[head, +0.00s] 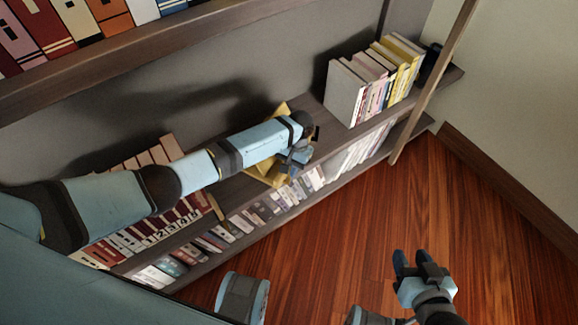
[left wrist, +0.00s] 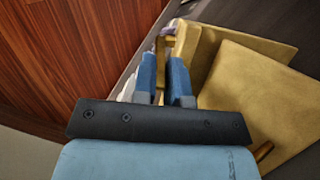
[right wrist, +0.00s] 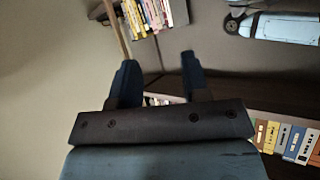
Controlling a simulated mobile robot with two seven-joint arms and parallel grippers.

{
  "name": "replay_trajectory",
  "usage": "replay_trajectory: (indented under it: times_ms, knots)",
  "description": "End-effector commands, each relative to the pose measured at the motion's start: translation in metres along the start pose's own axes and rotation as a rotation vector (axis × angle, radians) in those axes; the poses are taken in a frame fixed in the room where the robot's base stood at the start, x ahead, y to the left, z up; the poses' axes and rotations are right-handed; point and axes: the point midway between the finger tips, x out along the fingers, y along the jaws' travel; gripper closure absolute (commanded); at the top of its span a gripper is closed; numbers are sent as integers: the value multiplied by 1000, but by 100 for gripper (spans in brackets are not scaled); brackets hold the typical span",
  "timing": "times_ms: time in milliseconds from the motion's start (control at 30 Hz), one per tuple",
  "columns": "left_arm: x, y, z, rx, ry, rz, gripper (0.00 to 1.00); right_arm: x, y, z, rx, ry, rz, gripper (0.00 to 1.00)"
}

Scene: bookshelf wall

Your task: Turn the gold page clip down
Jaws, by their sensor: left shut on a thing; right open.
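A gold stand (head: 259,171) sits on the middle shelf, largely hidden behind my left arm in the head view. The left wrist view shows its broad gold plate (left wrist: 255,85). The gold page clip (left wrist: 165,47) is a small piece at the stand's far edge, between the fingertips of my left gripper (left wrist: 166,60). That gripper (head: 295,160) is shut on it; the fingers hide part of the clip. A second small gold-brown piece (left wrist: 263,151) shows at the plate's near edge. My right gripper (head: 402,262) is open and empty above the floor, away from the shelf.
Upright books (head: 345,95) stand on the shelf to the right of the stand, and red and white books (head: 165,222) to its left. A lower shelf holds several small cases (head: 262,210). An upper shelf (head: 120,55) runs above. The wooden floor (head: 340,235) is clear.

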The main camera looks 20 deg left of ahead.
Motion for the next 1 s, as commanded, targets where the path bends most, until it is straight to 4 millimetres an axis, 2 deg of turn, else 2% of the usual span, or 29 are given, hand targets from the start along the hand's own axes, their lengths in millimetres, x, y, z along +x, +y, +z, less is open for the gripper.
replay_trajectory:
  times_ms: [200,467,800,1000]
  knots:
    - [3,1,-12,-1,-153,2,100,2,0,2,1,8,-3,57]
    - [5,1,-20,-1,-273,1,100,4,-2,4,11,29,-12,57]
    - [4,0,-22,0,-318,1,100,4,-8,-23,10,117,-33,57]
    - [4,0,-22,0,-317,1,100,5,-6,-24,0,120,-34,57]
